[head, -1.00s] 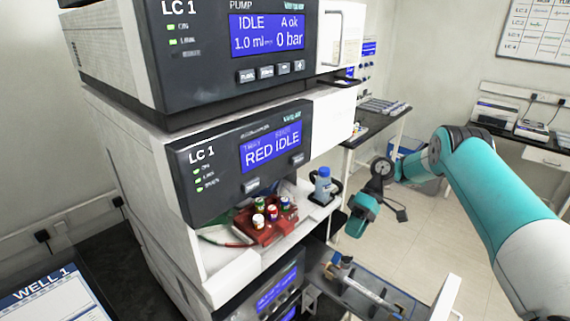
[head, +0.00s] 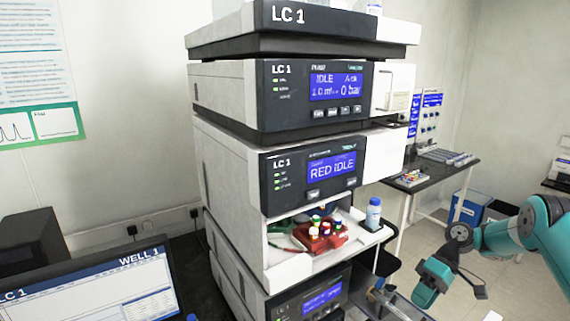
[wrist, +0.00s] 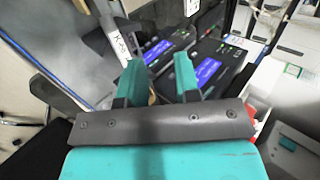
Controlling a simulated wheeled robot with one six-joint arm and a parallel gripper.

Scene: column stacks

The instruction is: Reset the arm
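My gripper (wrist: 160,78) shows two teal fingers standing apart in the wrist view, with nothing clearly held between them. In the head view my teal gripper (head: 430,283) hangs at the lower right, beside the LC 1 column stack (head: 225,165) and apart from it. My arm is bent and enters from the right edge. The fingertips are too small to read in the head view. The wrist view also shows blue instrument screens (wrist: 208,70) beyond the fingers.
A red vial rack (head: 320,237) with several capped vials sits in the stack's open bay, with a blue-capped bottle (head: 374,214) beside it. A WELL 1 monitor (head: 100,290) stands at the lower left. A side bench (head: 440,172) is behind. Open floor shows at right.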

